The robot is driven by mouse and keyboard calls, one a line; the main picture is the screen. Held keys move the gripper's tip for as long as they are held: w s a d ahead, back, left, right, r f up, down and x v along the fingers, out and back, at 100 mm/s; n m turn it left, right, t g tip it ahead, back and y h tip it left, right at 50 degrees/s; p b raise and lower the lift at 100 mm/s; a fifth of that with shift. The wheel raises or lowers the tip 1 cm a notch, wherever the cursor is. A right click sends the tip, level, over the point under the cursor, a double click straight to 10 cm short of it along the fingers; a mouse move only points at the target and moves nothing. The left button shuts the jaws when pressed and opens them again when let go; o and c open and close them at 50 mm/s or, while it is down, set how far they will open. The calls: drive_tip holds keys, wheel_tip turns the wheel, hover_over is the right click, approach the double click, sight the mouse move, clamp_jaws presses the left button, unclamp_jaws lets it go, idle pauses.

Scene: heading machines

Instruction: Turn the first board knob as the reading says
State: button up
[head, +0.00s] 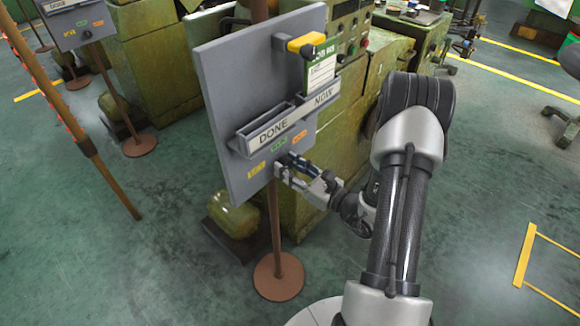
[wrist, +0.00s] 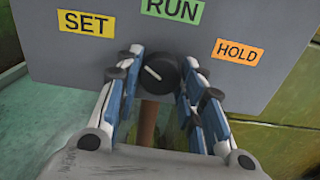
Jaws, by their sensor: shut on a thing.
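The first board (head: 222,95) is a grey panel on a brown post. In the wrist view, its round black knob (wrist: 160,76) sits below the yellow SET (wrist: 86,23), green RUN (wrist: 172,10) and orange HOLD (wrist: 237,52) labels. The knob's white mark slants up-left, toward the SET side. My gripper (head: 284,166) is at the board's lower edge, shut on the knob with one finger on each side. In the head view the gripper hides the knob. A green and white card (head: 321,72) stands upright above the NOW tray; its small print is unreadable.
DONE (head: 272,136) and NOW (head: 323,97) trays stick out from the board above my gripper. A yellow and black piece (head: 303,43) juts out higher up. Green machines (head: 360,105) stand close behind. Another board (head: 72,22) is at the upper left. The left floor is largely open.

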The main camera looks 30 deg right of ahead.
drive_tip(key=m+p, duration=0.4)
drive_tip(key=m, duration=0.1)
drive_tip(key=shift+r, duration=0.1)
drive_tip(key=m+p, duration=0.4)
drive_tip(key=m, duration=0.2)
drive_tip(key=shift+a+m, duration=0.1)
drive_tip(key=shift+m, duration=0.2)
drive_tip(key=m+p, duration=0.2)
drive_tip(key=m, duration=0.4)
drive_tip(key=shift+p, duration=0.3)
drive_tip(key=m+p, duration=0.1)
drive_tip(key=m, duration=0.4)
drive_tip(key=shift+m, duration=0.5)
drive_tip(key=o, duration=1.1)
drive_tip(key=shift+c, duration=0.2)
drive_tip(key=v, duration=1.2)
